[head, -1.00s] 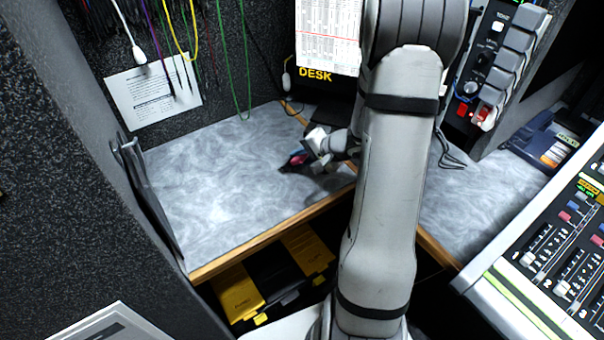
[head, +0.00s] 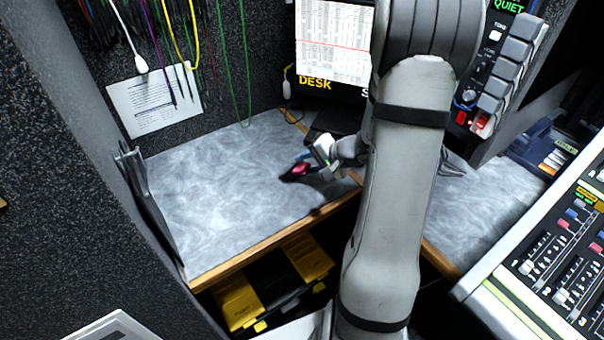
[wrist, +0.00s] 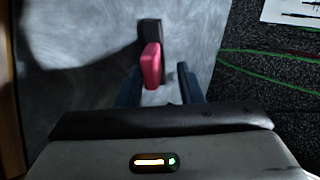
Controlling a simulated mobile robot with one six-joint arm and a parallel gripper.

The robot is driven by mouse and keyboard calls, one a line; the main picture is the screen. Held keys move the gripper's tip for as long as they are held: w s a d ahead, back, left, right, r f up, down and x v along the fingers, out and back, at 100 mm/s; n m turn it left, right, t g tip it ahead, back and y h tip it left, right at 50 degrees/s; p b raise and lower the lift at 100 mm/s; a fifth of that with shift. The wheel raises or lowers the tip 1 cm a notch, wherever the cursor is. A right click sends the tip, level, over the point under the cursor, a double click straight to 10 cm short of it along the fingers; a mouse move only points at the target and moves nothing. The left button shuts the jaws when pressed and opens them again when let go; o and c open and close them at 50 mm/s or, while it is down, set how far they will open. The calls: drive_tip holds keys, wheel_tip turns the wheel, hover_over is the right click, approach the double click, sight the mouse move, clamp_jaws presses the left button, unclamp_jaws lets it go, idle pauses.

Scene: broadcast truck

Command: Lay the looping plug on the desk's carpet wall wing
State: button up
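The looping plug (head: 300,170), pink-red with a black part, lies on the grey marbled desk wing (head: 215,195) beside the carpet wall, inward from the wooden front edge. My gripper (head: 306,158) is just above and right of it, its blue fingers apart. In the wrist view the plug's pink body (wrist: 152,65) shows ahead of my open gripper (wrist: 160,80), nearer the left finger, with its black part beyond. A clear gap shows on the right finger's side. Whether a finger touches the plug I cannot tell.
A dark upright holder (head: 150,205) stands at the wing's left edge. Cords (head: 220,70) hang down the carpet wall (head: 265,40). A screen (head: 333,45) stands behind, a mixing console (head: 560,250) at right. Yellow-and-black cases (head: 270,280) sit below. The wing's middle is clear.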

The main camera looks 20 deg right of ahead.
drive_tip(key=shift+p+v, duration=0.6)
drive_tip(key=shift+v, duration=2)
wheel_tip(320, 180, up, 8)
drive_tip(key=s+d+p, duration=0.1)
drive_tip(key=p, duration=0.3)
drive_tip(key=shift+s+d+p, duration=0.2)
drive_tip(key=shift+s+p, duration=0.1)
drive_tip(key=shift+s, duration=0.1)
drive_tip(key=s+a+r+n+g+h+p, duration=0.1)
drive_tip(key=s+a+r+n+g+p, duration=0.15)
drive_tip(key=s+a+r+n, duration=0.4)
drive_tip(key=s+a+r+n+g+h+p, duration=0.15)
drive_tip(key=s+a+r+g, duration=0.25)
drive_tip(key=a, duration=0.6)
drive_tip(key=s+d+r+n+t+h+p, duration=0.1)
drive_tip(key=s+r+n+h, duration=0.1)
drive_tip(key=s+r+h, duration=0.1)
drive_tip(key=shift+s+r+n+p, duration=0.4)
drive_tip(key=shift+s+r, duration=0.25)
drive_tip(key=shift+s, duration=0.05)
